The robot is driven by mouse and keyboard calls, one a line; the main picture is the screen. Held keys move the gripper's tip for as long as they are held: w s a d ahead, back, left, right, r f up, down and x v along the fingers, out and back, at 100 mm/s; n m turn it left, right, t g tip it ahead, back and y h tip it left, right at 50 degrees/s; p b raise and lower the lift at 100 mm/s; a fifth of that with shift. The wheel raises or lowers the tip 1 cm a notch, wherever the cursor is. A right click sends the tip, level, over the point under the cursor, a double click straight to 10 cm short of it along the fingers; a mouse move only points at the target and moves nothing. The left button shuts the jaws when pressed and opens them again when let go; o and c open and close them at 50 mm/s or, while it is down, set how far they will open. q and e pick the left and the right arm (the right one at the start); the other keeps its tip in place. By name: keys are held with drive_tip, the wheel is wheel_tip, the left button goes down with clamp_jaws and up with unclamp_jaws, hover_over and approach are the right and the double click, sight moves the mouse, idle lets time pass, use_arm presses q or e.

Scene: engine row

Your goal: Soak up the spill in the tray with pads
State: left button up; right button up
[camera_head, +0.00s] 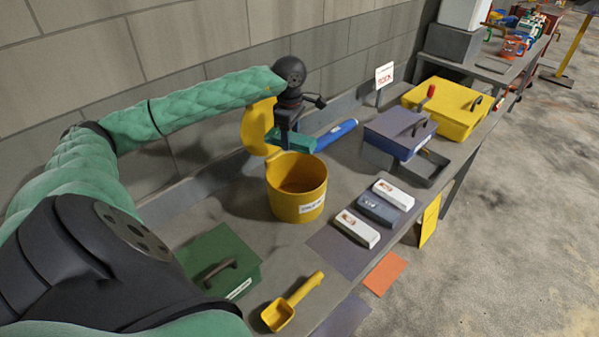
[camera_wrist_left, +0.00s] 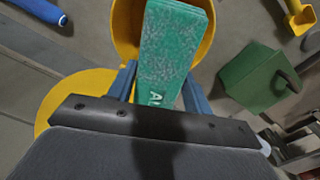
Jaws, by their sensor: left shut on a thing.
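My left gripper (camera_head: 286,132) is shut on a flat green pad (camera_head: 298,143) at the back rim of a yellow bucket (camera_head: 297,205). In the left wrist view, the pad (camera_wrist_left: 170,50) lies between the blue fingers and overlaps the bucket's opening (camera_wrist_left: 128,25). The bucket's round yellow lid (camera_head: 258,125) stands up at its back. A dark, shallow open tray (camera_head: 432,167) sits at the right, partly hidden by a blue-grey box (camera_head: 400,134). I cannot make out a spill in it. My right gripper is not in view.
A green box (camera_head: 222,258) and yellow scoop (camera_head: 292,302) lie at the near end. A blue roll (camera_head: 336,134) lies behind the bucket. A yellow box (camera_head: 445,105) stands farther right. The wall runs close behind.

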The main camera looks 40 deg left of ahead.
sight(291, 149)
use_arm(q)
drive_tip(key=shift+f, duration=2.85)
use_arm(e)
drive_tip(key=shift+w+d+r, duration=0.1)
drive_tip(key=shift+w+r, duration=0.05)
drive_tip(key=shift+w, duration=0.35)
use_arm(q)
drive_tip(key=o, duration=1.1)
drive_tip(key=shift+r, duration=0.1)
drive_tip(key=shift+r+b, duration=0.2)
drive_tip(key=shift+b, duration=0.15)
wheel_tip(291, 149, up, 6)
drive_tip(key=b, duration=0.2)
drive_tip(key=shift+f+b, duration=0.1)
drive_tip(key=shift+b, duration=0.25)
drive_tip(key=shift+r, duration=0.75)
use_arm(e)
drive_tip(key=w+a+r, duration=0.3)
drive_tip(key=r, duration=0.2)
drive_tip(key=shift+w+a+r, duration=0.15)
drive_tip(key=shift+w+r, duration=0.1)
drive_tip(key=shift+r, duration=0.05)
